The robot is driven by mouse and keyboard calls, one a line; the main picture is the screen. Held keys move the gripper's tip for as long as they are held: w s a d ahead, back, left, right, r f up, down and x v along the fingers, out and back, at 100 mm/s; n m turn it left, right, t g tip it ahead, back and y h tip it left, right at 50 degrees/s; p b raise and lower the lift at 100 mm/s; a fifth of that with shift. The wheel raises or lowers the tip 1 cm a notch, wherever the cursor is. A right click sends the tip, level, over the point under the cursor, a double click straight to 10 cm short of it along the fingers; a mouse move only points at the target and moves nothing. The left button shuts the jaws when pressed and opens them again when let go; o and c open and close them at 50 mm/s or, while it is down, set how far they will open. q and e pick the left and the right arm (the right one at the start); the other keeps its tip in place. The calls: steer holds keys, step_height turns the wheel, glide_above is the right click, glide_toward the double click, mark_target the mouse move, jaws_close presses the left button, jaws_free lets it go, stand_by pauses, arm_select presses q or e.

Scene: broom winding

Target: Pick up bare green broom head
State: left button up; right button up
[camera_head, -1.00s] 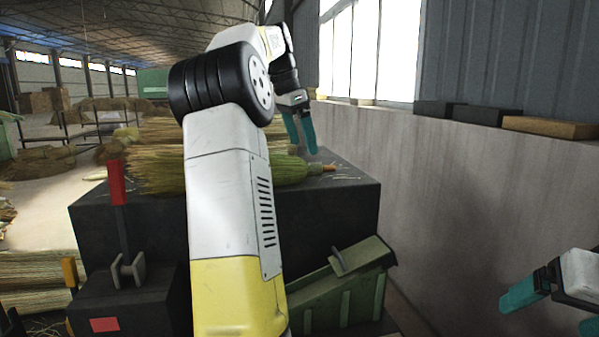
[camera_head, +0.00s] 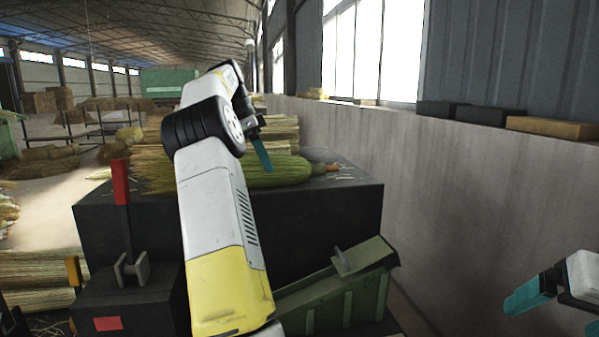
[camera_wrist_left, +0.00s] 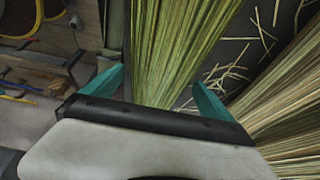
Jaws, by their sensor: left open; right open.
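The bare green broom head (camera_head: 290,172) lies on the dark table (camera_head: 330,215), its narrow end to the right and straw to the left. My arm partly hides it. My left gripper (camera_head: 262,155) is over the broom head in the head view. In the left wrist view, the open teal fingers (camera_wrist_left: 158,82) stand on either side of the green straw (camera_wrist_left: 180,40), with nothing clamped. I cannot tell how far above it they are. My right gripper (camera_head: 548,314) is open and empty at the lower right, apart from the table.
Yellowish straw bundles (camera_head: 275,130) lie behind the green head; loose straw (camera_wrist_left: 290,120) lies close by in the wrist view. A green bin (camera_head: 345,285) stands before the table. A red-handled lever (camera_head: 119,185) rises at the left. A wall (camera_head: 460,200) runs along the right.

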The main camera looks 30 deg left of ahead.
mark_target(291, 170)
arm_select(q)
steer(key=x, duration=0.4)
steer(key=shift+c, duration=0.5)
steer(key=c, duration=1.8)
steer(key=shift+o, duration=0.2)
steer(key=shift+r, duration=0.15)
